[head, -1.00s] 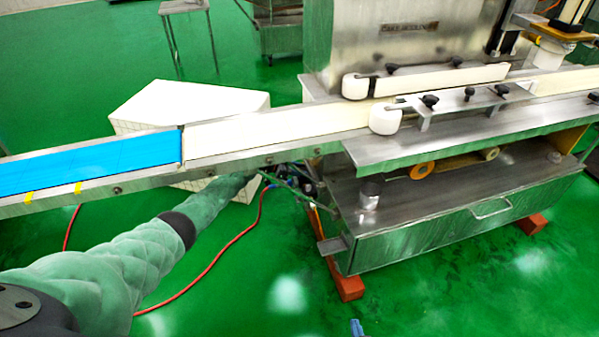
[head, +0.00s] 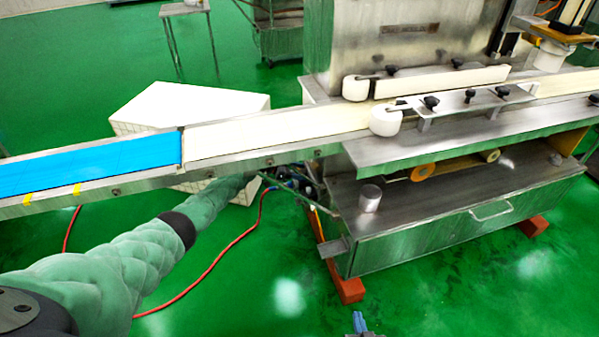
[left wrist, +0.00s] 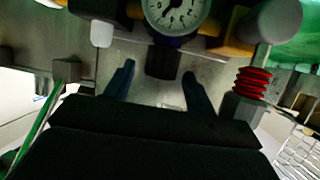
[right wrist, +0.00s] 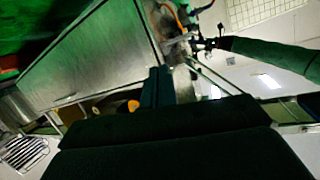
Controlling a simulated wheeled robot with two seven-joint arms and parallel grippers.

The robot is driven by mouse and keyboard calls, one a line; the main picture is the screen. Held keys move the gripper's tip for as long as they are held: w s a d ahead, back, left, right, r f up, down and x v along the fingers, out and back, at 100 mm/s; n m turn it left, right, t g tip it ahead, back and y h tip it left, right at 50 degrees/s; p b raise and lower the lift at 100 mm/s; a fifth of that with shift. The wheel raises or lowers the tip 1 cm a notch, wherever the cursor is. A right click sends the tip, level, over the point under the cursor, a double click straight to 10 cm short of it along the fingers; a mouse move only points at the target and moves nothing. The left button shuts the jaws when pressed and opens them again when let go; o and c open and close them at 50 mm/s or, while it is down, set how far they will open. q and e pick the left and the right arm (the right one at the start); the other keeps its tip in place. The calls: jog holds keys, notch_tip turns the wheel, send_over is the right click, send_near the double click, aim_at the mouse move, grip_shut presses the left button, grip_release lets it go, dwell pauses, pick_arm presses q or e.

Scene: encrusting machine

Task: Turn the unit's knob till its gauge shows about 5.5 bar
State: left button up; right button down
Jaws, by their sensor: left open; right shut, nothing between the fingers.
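The unit's round white gauge (left wrist: 177,14) shows at the top of the left wrist view, cut off by the frame edge. Its dial has dark figures and a dark needle, too small to read surely. The black knob (left wrist: 163,62) is just below the gauge. My left gripper (left wrist: 159,70) is open, its fingers on either side of the knob in the picture; I cannot tell if they touch it. In the head view the unit (head: 292,178) is small and dark below the conveyor, and my left gripper is hidden there. My right gripper (right wrist: 160,84) is shut and empty; its tip (head: 359,323) shows at the head view's bottom edge.
The conveyor (head: 270,130) with a blue belt section (head: 90,163) runs above my left arm. The steel machine cabinet (head: 450,225) stands to the right. A red spring-like part (left wrist: 252,84) is right of the knob. A red hose (head: 225,250) lies on the green floor.

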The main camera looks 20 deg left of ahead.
pick_arm(q)
jog(key=shift+s+a+r, duration=0.15)
jog(key=shift+a, duration=0.15)
jog(key=p+v, duration=0.1)
jog(key=v, duration=0.6)
pick_arm(e)
jog(key=s+d+f+g, duration=0.1)
jog(key=s+f+g, duration=0.4)
jog(key=s+f, duration=0.4)
notch_tip(320, 180, down, 5)
jog(key=shift+r+g+h, duration=0.2)
jog(key=shift+g+h, duration=0.1)
jog(key=shift+h, duration=0.1)
